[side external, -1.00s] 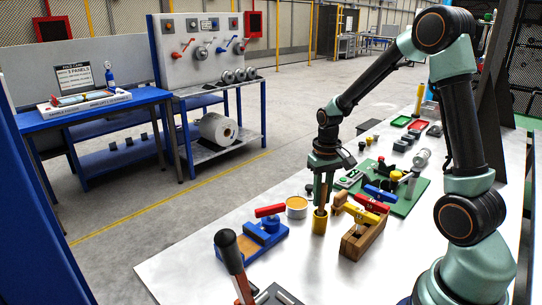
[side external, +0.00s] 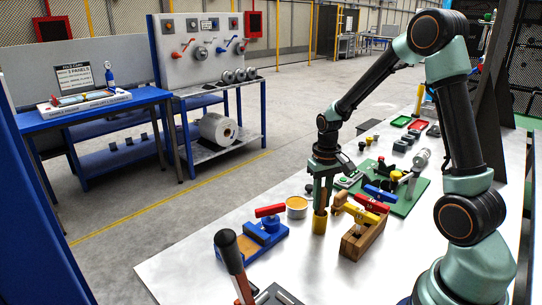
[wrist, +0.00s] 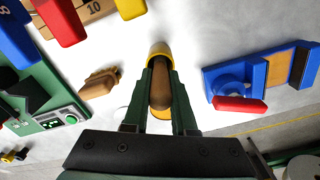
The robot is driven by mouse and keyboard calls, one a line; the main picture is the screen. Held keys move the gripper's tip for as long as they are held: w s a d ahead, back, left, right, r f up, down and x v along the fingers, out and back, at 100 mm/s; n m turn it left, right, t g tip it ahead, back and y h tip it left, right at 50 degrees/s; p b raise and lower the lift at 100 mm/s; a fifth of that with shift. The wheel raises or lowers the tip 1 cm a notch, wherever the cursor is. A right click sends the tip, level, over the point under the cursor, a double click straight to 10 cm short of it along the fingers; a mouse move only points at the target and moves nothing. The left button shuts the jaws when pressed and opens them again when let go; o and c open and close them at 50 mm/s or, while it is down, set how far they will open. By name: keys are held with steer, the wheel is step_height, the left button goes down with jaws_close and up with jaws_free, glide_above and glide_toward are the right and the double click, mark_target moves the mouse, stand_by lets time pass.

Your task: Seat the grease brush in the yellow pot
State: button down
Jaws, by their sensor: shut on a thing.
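The yellow pot (side external: 319,224) stands upright on the pale bench in the side view. In the wrist view my gripper (wrist: 160,72) is shut on the grease brush (wrist: 160,92), whose brown handle shows between the fingers.
A wooden block (side external: 359,238) with coloured levers is close on the right. A tan piece (wrist: 100,82) lies near the pot. Bare bench lies in front.

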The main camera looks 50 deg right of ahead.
mark_target(323, 187)
steer(key=shift+f, duration=0.5)
steer(key=shift+c, duration=2)
jaws_free()
steer(key=shift+r, duration=0.1)
steer(key=shift+r, duration=3.45)
steer(key=s+a+r+n+t, duration=0.4)
steer(key=s+a+r, duration=0.3)
steer(key=a+r, duration=0.4)
steer(key=shift+a+r+n+t, duration=0.15)
steer(key=shift+a+n+t, duration=0.25)
steer(key=shift+a+t, duration=0.55)
